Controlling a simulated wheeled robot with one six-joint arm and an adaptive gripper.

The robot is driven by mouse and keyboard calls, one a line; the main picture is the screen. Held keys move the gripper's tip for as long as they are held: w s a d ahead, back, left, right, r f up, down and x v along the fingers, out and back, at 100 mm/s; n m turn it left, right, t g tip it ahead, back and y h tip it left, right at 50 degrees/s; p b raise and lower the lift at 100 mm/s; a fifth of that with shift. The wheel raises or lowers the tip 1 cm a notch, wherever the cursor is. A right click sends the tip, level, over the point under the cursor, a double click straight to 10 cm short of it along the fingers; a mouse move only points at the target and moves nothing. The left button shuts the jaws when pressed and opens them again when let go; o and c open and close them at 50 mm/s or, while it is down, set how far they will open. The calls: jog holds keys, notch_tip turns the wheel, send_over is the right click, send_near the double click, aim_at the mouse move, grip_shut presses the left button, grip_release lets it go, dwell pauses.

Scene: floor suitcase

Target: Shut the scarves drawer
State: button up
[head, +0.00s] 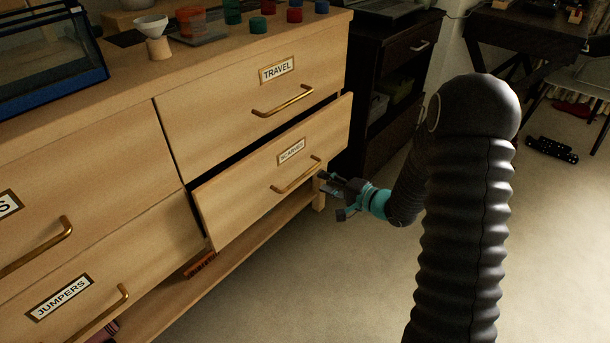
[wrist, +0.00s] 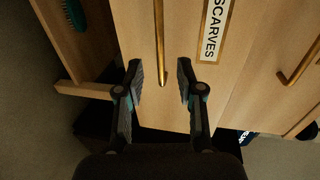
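The scarves drawer (head: 240,203) is wooden with a brass bar handle (head: 297,176) and a framed label. It stands partly out from the dresser, below the travel drawer (head: 208,117). In the wrist view its front (wrist: 200,75) fills the middle, with the SCARVES label (wrist: 214,30) at the top. My gripper (head: 335,184) is just in front of the drawer's right part, near the handle's right end. In the wrist view my gripper (wrist: 164,80) has its two fingers apart, with the handle (wrist: 160,45) between them. I cannot tell whether the fingertips touch the drawer front.
The jumpers drawer (head: 95,285) is at lower left. A low shelf (head: 232,262) runs below the drawers, with a brush (head: 200,265) on it. A dark cabinet (head: 392,85) stands right of the dresser. The floor (head: 320,290) in front is clear.

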aim_at(306, 175)
jog(key=x, duration=0.8)
jog(key=shift+w+a, duration=0.15)
jog(key=shift+a, duration=0.15)
grip_shut()
